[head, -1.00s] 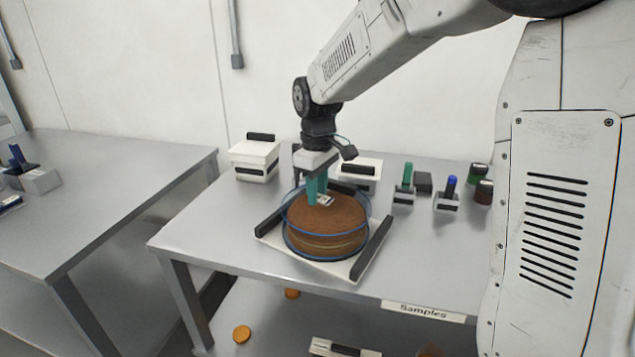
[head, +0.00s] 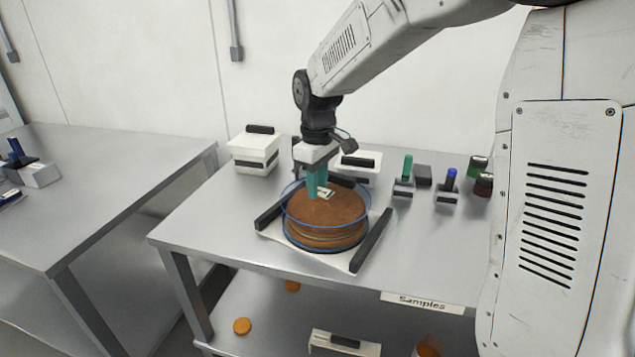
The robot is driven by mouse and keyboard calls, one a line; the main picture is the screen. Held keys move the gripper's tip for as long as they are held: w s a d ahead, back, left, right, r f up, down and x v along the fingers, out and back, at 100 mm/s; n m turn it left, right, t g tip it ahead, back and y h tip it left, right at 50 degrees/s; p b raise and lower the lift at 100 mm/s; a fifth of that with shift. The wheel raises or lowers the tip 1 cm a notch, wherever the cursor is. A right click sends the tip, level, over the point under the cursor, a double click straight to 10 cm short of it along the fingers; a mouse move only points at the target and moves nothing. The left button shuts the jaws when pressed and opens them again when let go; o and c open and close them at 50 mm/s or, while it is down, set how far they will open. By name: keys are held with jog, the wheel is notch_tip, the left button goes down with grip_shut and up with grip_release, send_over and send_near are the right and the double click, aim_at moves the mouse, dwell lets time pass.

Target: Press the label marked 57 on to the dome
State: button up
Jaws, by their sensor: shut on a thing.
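A clear round dome with blue rims (head: 345,241) surrounds a brown layered round on a white tray (head: 272,237) with black bars at its sides. My gripper (head: 317,192) points down over the top of the dome, its teal fingers shut on a small white label (head: 326,193) with dark marks. The number on the label is too small to read. The label sits at or just above the top of the dome. I cannot tell whether it touches. The fingers hide part of the dome's far rim.
White boxes with black handles (head: 254,151) stand behind. Green-topped (head: 407,168) and blue-topped (head: 450,182) holders and dark jars (head: 482,183) stand at right. A "Samples" sign (head: 423,303) marks the table's front edge. The tabletop in front of the tray is clear.

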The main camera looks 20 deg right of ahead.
jog(key=shift+f, duration=0.3)
jog(key=o, duration=1.2)
jog(key=shift+r, duration=3.5)
